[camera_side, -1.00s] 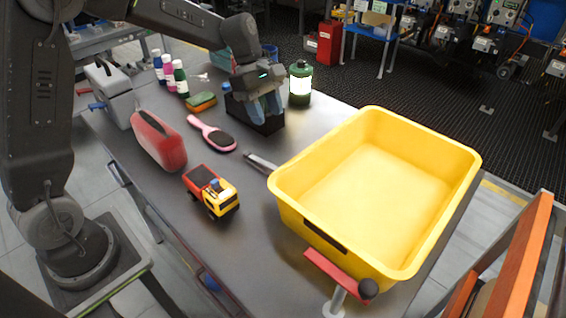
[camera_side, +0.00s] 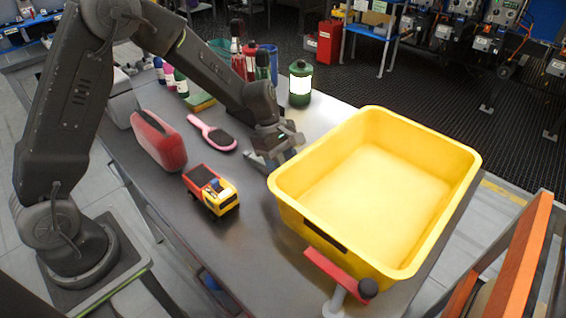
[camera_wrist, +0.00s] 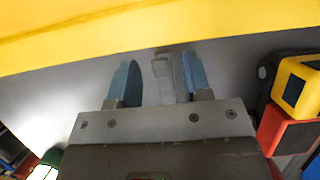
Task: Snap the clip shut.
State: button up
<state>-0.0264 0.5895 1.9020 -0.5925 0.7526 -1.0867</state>
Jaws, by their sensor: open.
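The clip (camera_wrist: 164,76) is a narrow grey metallic piece in the wrist view. It lies between my two blue fingertips, closer to the right one. My gripper (camera_wrist: 160,80) is open, with a clear gap at the left finger; I cannot tell whether the right finger touches the clip. In the side view my gripper (camera_side: 268,158) is low over the table, at the left wall of the yellow bin, and mostly covers the clip. Whether the clip is open or shut cannot be made out.
The yellow bin (camera_side: 292,212) stands right beside my gripper; its wall also fills the top of the wrist view (camera_wrist: 60,30). A toy truck (camera_side: 212,192), pink brush (camera_side: 212,133), red case (camera_side: 158,142) and green canister (camera_side: 300,84) stand around.

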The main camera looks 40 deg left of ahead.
grip_shut()
dwell(0.5)
